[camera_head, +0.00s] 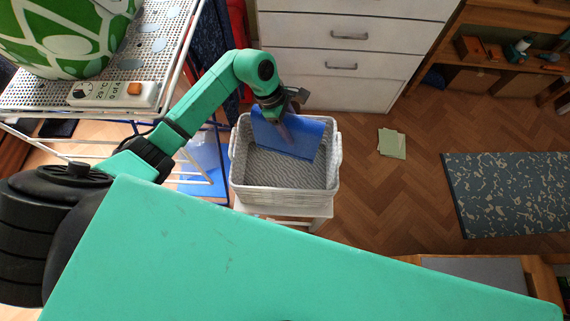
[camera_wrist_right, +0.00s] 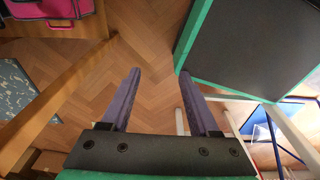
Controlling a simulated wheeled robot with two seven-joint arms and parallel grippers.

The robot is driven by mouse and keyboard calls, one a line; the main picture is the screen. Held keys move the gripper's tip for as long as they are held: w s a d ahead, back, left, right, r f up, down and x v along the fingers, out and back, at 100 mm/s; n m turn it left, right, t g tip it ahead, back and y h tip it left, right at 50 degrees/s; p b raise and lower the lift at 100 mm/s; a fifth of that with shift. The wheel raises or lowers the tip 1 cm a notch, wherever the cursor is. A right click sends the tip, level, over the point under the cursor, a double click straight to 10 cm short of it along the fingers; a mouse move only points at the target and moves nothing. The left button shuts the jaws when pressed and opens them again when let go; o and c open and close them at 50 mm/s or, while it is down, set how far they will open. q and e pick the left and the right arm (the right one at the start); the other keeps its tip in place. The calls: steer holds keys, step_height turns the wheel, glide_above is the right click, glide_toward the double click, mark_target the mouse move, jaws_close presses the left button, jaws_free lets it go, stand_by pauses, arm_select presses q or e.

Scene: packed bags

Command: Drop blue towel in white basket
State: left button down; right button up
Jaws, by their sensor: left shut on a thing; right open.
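The blue towel (camera_head: 302,136) hangs as a folded sheet at the back of the white basket (camera_head: 285,196), over its opening and partly inside the rim. My left gripper (camera_head: 284,122) is shut on the towel near its upper left part, above the basket's back side. The basket is a white woven box on a small white stand, and its visible floor looks empty. In the right wrist view my right gripper (camera_wrist_right: 160,98) is open, with nothing between its two fingers and wooden floor beyond. The right gripper does not show in the head view.
A white drawer cabinet (camera_head: 352,60) stands right behind the basket. A white wire rack (camera_head: 150,50) with a green-and-white patterned object is at left. Pale green sheets (camera_head: 392,143) and a patterned mat (camera_head: 510,195) lie on the floor at right. Floor between is clear.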

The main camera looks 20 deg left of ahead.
arm_select(q)
steer(key=shift+c, duration=1.5)
jaws_free()
steer(key=shift+o, duration=0.9)
steer(key=b+v, duration=0.2)
steer(key=v, duration=1.2)
steer(key=shift+a+r, duration=0.2)
steer(key=shift+r, duration=0.05)
arm_select(e)
steer(key=f, duration=0.1)
steer(key=s+f, duration=0.1)
steer(key=shift+f, duration=0.3)
